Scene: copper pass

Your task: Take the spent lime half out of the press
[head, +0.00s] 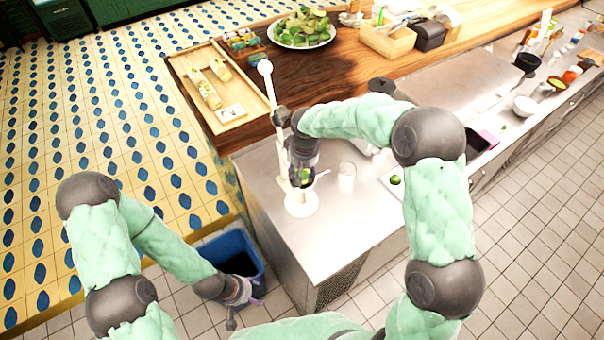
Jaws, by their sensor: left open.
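The white lime press (302,204) stands on the near left corner of the steel counter, with its long lever raised and ending in a white knob (265,67). A green lime half (306,175) shows at the press, right by my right gripper (301,180). My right gripper points down at the press from above; its fingers are small and dark here, and I cannot tell whether they close on the lime. My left gripper (243,308) is open and low, beside the blue bin at the counter's left end.
The open blue bin (228,250) stands on the floor. A clear glass (347,172) and a pale board (391,183) with a green lime piece (395,180) are right of the press. A wooden tray (205,62) and a plate of limes (302,42) lie behind.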

